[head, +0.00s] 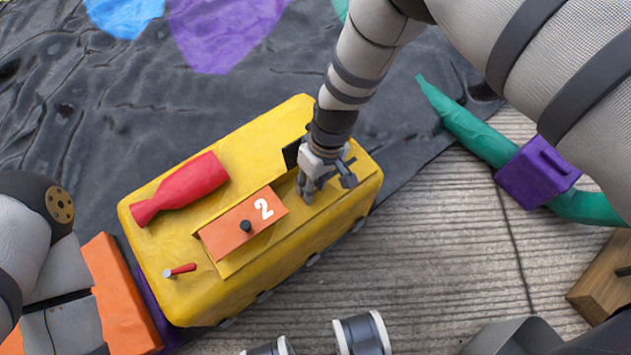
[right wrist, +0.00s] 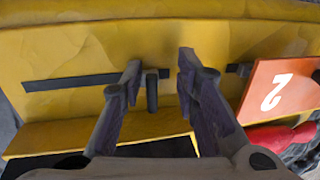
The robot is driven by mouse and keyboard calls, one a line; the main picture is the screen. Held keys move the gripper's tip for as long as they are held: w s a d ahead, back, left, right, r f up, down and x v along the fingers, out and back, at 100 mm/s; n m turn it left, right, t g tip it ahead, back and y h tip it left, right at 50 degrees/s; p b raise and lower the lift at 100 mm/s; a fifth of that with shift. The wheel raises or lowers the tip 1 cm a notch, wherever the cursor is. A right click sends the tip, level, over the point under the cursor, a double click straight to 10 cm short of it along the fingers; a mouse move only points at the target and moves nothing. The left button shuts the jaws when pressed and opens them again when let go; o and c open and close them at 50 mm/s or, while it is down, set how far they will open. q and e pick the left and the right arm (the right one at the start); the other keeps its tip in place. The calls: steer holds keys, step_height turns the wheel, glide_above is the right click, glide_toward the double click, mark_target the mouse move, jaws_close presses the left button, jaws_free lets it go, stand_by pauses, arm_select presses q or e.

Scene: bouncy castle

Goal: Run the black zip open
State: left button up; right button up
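A yellow box (head: 290,245) stands on the ground in the head view. In the right wrist view a thin black strip, seemingly the black zip (right wrist: 70,82), runs along the yellow surface (right wrist: 110,45). A short black peg (right wrist: 151,90) stands up on this line. My right gripper (right wrist: 160,80) is open, with one finger on each side of the peg and a gap visible on both sides. In the head view the right gripper (head: 318,188) is over the top of the box and hides part of the line. My left gripper is out of view.
An orange block marked 2 (head: 240,225) with a black knob is beside the right gripper. A red bottle shape (head: 182,187) and a small red-handled piece (head: 180,270) are on the box. A green tube with a purple block (head: 537,172) lies right. Bare planks (head: 430,245) lie between.

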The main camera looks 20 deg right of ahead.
steer(key=shift+d+r, duration=0.1)
steer(key=shift+r, duration=0.05)
step_height(320, 180, up, 12)
steer(key=d, duration=0.2)
steer(key=shift+w+f, duration=0.2)
steer(key=shift+w, duration=0.2)
